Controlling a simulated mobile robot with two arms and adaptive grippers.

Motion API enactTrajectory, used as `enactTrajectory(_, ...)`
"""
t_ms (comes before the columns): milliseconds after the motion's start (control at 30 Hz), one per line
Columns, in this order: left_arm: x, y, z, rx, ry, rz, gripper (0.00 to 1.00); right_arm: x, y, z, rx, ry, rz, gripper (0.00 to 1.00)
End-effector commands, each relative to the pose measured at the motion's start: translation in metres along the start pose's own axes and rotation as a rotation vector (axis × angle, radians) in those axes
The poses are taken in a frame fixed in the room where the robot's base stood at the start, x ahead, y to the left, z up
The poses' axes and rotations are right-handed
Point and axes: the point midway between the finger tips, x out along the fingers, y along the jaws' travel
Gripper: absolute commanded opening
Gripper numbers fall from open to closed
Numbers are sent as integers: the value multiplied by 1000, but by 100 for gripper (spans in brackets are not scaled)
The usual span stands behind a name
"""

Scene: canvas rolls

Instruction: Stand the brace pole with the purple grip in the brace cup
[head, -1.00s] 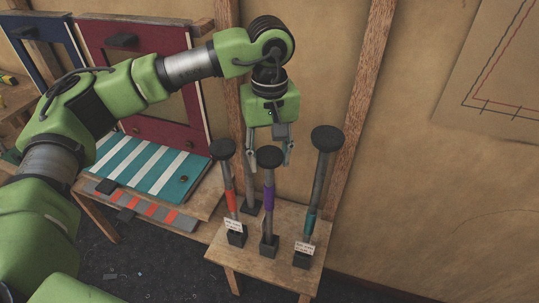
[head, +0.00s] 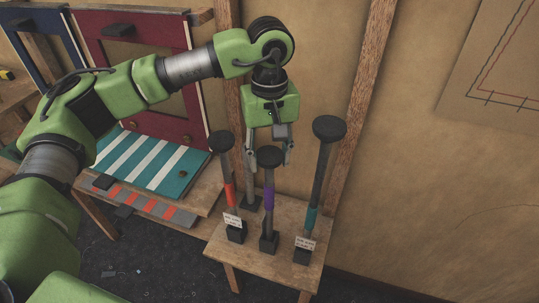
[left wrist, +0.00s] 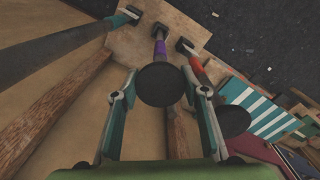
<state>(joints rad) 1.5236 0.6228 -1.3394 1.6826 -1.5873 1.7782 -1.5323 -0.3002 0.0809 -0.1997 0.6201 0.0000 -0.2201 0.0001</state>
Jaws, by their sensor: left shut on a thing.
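The brace pole with the purple grip (head: 268,197) stands upright at the middle of a small wooden table, its foot in a dark block (head: 269,243). My left gripper (head: 267,160) is above the table, its fingers on either side of the pole's black round head, shut on it. The left wrist view shows the same head (left wrist: 160,85) between the fingers, with the purple grip (left wrist: 160,47) beyond. Another dark block (head: 251,203) sits behind, with a grey upright piece over it; I cannot tell whether this is the brace cup. My right gripper is not in view.
A red-grip pole (head: 229,195) stands close on the left and a teal-grip pole (head: 310,219) on the right. White labels (head: 305,244) stand by them. Wooden studs (head: 360,90) and a wall are behind. Striped panel (head: 150,160) lies left.

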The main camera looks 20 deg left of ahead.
Motion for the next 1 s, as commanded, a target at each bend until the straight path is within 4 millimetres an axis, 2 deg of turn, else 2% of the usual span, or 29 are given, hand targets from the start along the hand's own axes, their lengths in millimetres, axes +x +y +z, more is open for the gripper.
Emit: enactTrajectory(1000, 26, 0, 0, 0, 0, 1, 4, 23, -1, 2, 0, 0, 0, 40)
